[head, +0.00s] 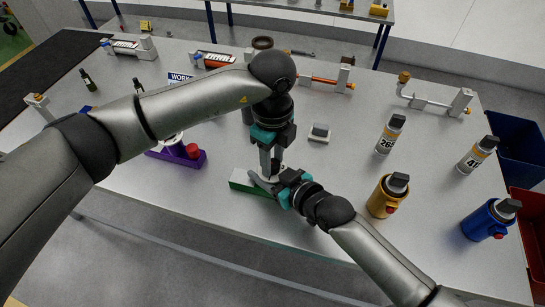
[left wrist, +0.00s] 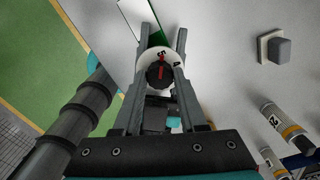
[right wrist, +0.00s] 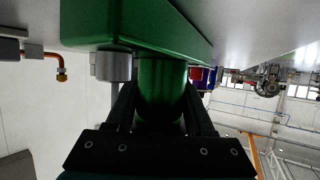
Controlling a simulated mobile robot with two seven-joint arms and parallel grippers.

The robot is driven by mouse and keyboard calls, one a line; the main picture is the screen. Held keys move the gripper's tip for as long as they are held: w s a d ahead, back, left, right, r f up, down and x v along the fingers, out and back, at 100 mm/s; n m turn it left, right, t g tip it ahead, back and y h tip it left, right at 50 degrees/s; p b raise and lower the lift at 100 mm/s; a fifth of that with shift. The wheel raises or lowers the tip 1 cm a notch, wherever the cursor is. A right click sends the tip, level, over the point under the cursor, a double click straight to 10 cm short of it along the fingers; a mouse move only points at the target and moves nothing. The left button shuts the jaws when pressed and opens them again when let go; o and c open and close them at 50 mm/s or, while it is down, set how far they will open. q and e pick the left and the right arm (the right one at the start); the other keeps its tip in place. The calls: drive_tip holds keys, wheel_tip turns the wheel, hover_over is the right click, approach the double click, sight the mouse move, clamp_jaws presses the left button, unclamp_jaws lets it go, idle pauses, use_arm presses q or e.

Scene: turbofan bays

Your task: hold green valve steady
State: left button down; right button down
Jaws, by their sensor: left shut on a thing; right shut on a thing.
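The green valve (head: 243,180) is at the front edge of the grey table, mostly hidden behind my grippers in the head view. In the left wrist view its round white dial (left wrist: 147,54) with a black knob and red mark lies between the fingers of my left gripper (left wrist: 163,45), which is shut on the valve from above. In the right wrist view, my right gripper (right wrist: 160,95) is shut on the valve's green cylindrical body (right wrist: 160,80), beside its wide green block. The exact finger contacts are partly hidden.
A purple holder (head: 188,160) stands to the left. A small grey block (head: 319,132) lies behind. Yellow (head: 385,195) and blue (head: 487,220) canisters and grey bottles (head: 389,135) stand to the right. Bins (head: 520,150) lie beyond the right edge.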

sight(273, 164)
use_arm(q)
drive_tip(key=shift+n, duration=0.3)
drive_tip(key=shift+c, duration=2.2)
unclamp_jaws()
wheel_tip(273, 164, up, 12)
use_arm(e)
drive_tip(key=shift+c, duration=1)
unclamp_jaws()
drive_tip(key=shift+d, duration=0.1)
